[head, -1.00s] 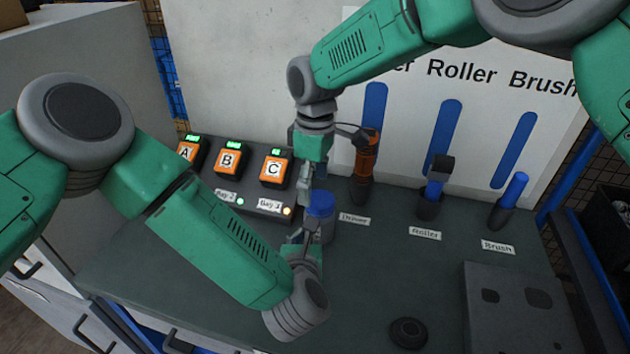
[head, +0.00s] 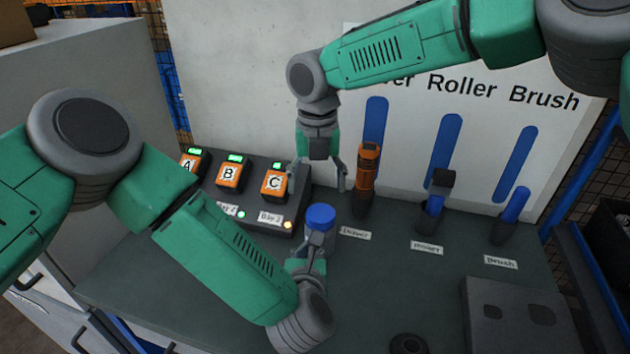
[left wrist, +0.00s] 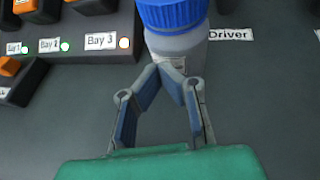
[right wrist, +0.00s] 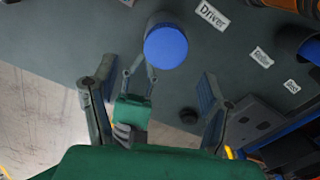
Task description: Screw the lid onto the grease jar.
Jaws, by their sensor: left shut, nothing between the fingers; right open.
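The grease jar (head: 317,240) stands upright on the bench with the blue lid (head: 320,216) on top. I cannot tell how tight the lid is. Both also show in the left wrist view, the lid (left wrist: 172,14) above the pale jar body (left wrist: 176,44). My left gripper (head: 313,258) is low at the jar's near side; its fingertips (left wrist: 172,70) meet in front of the jar with nothing between them. My right gripper (head: 318,182) is open and empty above the lid, fingers apart and pointing down. The right wrist view shows the lid (right wrist: 165,46) beyond the open fingers (right wrist: 152,85).
A battery charger block (head: 262,205) stands just left of the jar. An orange driver (head: 367,170), a roller (head: 437,190) and a brush (head: 514,206) stand in holders to the right. A dark round disc (head: 408,344) and a grey box (head: 520,315) are nearer me.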

